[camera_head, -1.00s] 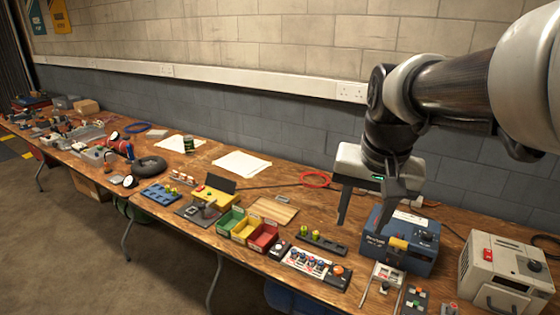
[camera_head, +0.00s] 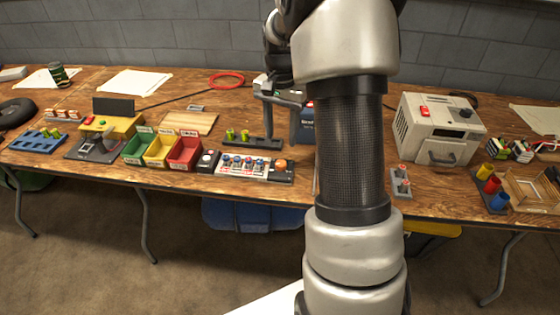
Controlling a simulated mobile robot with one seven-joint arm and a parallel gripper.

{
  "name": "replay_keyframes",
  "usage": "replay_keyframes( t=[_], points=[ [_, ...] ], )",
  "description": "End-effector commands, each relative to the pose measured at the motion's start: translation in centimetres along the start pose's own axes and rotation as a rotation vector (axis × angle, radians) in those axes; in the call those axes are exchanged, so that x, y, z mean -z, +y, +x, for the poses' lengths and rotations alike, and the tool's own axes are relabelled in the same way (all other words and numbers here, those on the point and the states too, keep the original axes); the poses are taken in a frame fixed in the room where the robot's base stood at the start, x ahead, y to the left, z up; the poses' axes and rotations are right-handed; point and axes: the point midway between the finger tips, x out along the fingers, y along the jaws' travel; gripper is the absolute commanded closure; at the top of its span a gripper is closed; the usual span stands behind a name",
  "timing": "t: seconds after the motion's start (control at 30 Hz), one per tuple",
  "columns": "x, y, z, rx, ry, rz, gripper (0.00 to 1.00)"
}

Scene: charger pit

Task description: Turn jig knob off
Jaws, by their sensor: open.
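No part is clearly marked as the jig knob, and I cannot tell which one it is. A yellow unit (camera_head: 118,125) with small buttons and a dark upright panel stands on the bench at left, behind a grey plate fixture (camera_head: 94,148). A cream box (camera_head: 432,132) at right has a red switch (camera_head: 425,111) and a black knob (camera_head: 465,114). A blue box (camera_head: 306,122) is mostly hidden behind my arm. My gripper (camera_head: 281,128) points down above the bench beside the blue box, open, with nothing seen between its fingers.
A control strip (camera_head: 243,166) with several small knobs lies near the front edge. Green, yellow and red bins (camera_head: 185,153) stand left of it. A dark rail (camera_head: 251,142) with green pegs lies behind. Coloured cups (camera_head: 490,185) stand at right. My arm hides the bench's middle.

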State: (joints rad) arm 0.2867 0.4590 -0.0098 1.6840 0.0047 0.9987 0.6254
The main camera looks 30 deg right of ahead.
Motion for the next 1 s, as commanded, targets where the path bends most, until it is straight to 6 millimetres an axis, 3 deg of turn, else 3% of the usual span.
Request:
replay_keyframes(
  t=[0.03, 0.2, 0.4, 0.6, 0.87, 1.0],
  points=[
    [-0.1, 0.1, 1.6, -0.003, -0.004, 0.000, 0.55],
    [-0.1, 0.1, 5.2, -0.003, -0.004, 0.000, 0.55],
    [-0.1, 0.0, 8.3, -0.001, -0.002, -0.001, 0.55],
    [-0.1, 0.0, 9.6, 0.000, -0.001, -0.001, 0.55],
    [-0.1, 0.0, 9.7, 0.000, 0.000, -0.001, 0.55],
    [-0.1, 0.0, 9.7, 0.000, 0.000, -0.001, 0.74]
  ],
)
